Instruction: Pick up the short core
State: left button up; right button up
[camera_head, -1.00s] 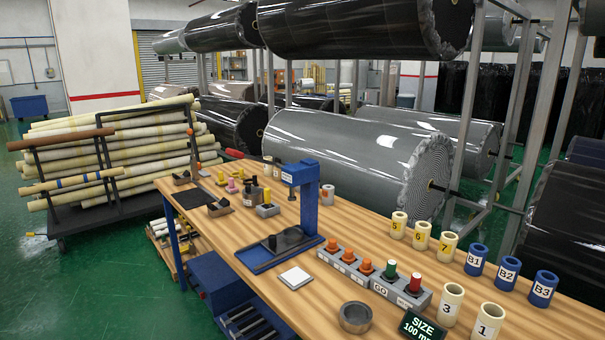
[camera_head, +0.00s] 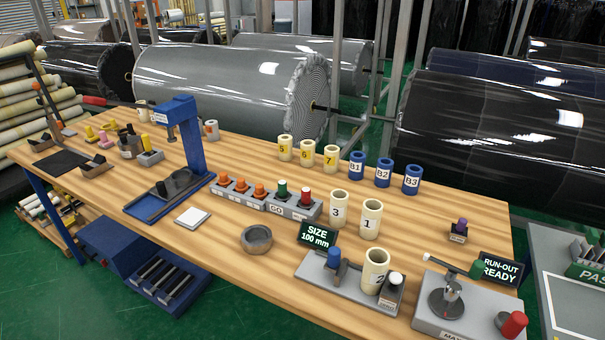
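Several hollow cores stand upright on the wooden bench; no label names one as the short core. Small yellow cores 5 (camera_head: 285,148), 6 (camera_head: 307,153) and 7 (camera_head: 331,158) stand in a row with blue cores B1 (camera_head: 356,166), B2 (camera_head: 384,172) and B3 (camera_head: 412,179). Larger cream cores 3 (camera_head: 338,209) and 1 (camera_head: 371,219) stand in front. Cream core 2 (camera_head: 375,270) sits on a grey fixture (camera_head: 335,283) beside a blue post. Neither of my grippers is in view.
A "SIZE 100 mm" sign (camera_head: 317,235), a grey ring (camera_head: 256,240), a button row (camera_head: 292,207) and a blue press (camera_head: 190,140) stand on the bench (camera_head: 440,220). A lever fixture (camera_head: 448,298) and a "RUN-OUT READY" sign (camera_head: 500,268) are at right. Large wrapped rolls lie behind.

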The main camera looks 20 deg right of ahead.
aim_at(377, 260)
jog(key=l+z, duration=0.1)
jog(key=z, duration=1.5)
jog(key=k+j+z, duration=0.15)
jog(key=z, duration=0.2)
jog(key=k+j+z, duration=0.2)
jog(key=z, duration=0.15)
jog(key=k+j+z, duration=0.2)
jog(key=z, duration=0.15)
